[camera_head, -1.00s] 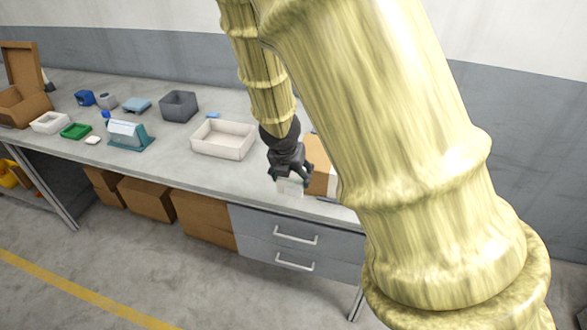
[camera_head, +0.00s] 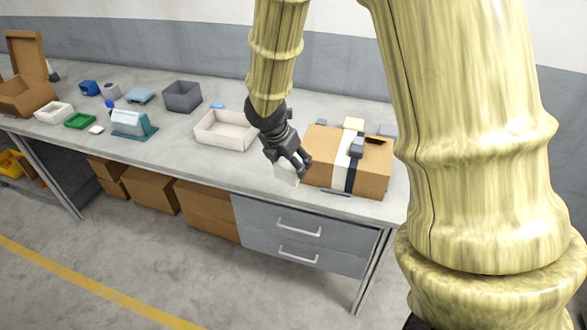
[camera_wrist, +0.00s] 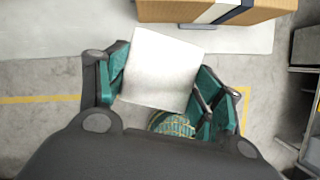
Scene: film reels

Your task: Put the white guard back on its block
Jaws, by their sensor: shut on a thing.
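My gripper (camera_head: 292,163) is shut on a white, flat-faced piece (camera_head: 286,174), which looks like the white guard. In the wrist view the guard (camera_wrist: 162,68) shows as a tilted white square between my teal fingers. It is held near the front edge of the bench, just left of a brown box-like block (camera_head: 322,152). That block has a white band and a dark band over it and a grey part on top. Its lower edge also shows in the wrist view (camera_wrist: 170,11). I cannot tell for sure that this is the guard's block.
A white tray (camera_head: 200,139) is left of my gripper on the grey bench (camera_head: 180,165). A teal holder (camera_head: 147,130), a dark grey bin (camera_head: 182,97), a green tray (camera_head: 80,121) and an open carton (camera_head: 25,100) stand farther left. Grey drawers (camera_head: 300,235) are below the bench.

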